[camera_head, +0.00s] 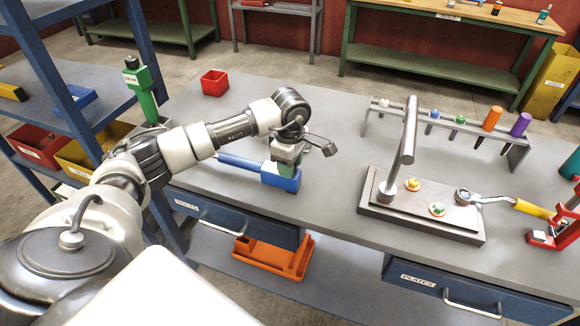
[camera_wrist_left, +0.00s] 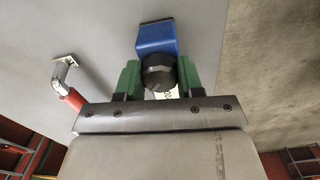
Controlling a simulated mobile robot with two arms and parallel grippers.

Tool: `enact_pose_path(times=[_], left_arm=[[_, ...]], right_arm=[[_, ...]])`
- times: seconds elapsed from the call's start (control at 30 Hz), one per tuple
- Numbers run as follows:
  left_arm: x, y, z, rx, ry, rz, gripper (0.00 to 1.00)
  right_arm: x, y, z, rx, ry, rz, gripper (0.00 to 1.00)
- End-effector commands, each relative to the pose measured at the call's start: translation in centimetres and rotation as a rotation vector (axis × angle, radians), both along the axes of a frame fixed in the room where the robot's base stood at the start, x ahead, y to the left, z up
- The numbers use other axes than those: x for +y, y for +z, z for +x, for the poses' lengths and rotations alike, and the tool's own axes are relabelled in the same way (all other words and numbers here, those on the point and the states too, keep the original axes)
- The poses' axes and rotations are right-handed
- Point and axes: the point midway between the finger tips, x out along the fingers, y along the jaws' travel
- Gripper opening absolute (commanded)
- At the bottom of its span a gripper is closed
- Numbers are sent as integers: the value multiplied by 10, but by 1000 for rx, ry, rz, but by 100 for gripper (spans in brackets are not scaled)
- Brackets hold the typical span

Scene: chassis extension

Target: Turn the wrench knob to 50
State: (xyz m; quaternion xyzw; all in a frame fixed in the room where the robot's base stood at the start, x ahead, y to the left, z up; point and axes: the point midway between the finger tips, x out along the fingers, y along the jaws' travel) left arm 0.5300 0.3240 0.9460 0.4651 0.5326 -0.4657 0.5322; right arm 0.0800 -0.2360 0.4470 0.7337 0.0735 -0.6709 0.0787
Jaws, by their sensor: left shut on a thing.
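A blue wrench tool (camera_head: 281,178) lies on the grey workbench, left of centre in the head view. Its blue handle (camera_head: 240,161) points left. My left gripper (camera_head: 287,162) reaches down over its block end. In the left wrist view the green fingers of my left gripper (camera_wrist_left: 158,80) stand on both sides of a dark ribbed knob (camera_wrist_left: 159,72) and are shut on it. The blue body (camera_wrist_left: 157,38) sticks out beyond the knob. A white label strip (camera_wrist_left: 167,94) with dark marks shows below the knob, too partial to read. My right gripper is not in view.
A metal plate fixture (camera_head: 420,225) with an upright post and a yellow-handled ratchet (camera_head: 530,208) stands to the right. Behind it a rack (camera_head: 455,130) holds several tools. A red box (camera_head: 214,82) sits at the back left. The bench between the wrench and fixture is clear.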

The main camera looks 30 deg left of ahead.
Motion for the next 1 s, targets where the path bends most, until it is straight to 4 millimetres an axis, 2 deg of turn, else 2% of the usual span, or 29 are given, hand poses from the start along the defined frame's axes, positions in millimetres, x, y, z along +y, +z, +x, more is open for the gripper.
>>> enact_pose_path(times=[0.4,1.0], left_arm=[[0,-1,0,-3,394,0,14],[0,0,0,-1,964,1,14]], right_arm=[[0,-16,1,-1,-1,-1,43],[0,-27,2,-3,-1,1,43]])
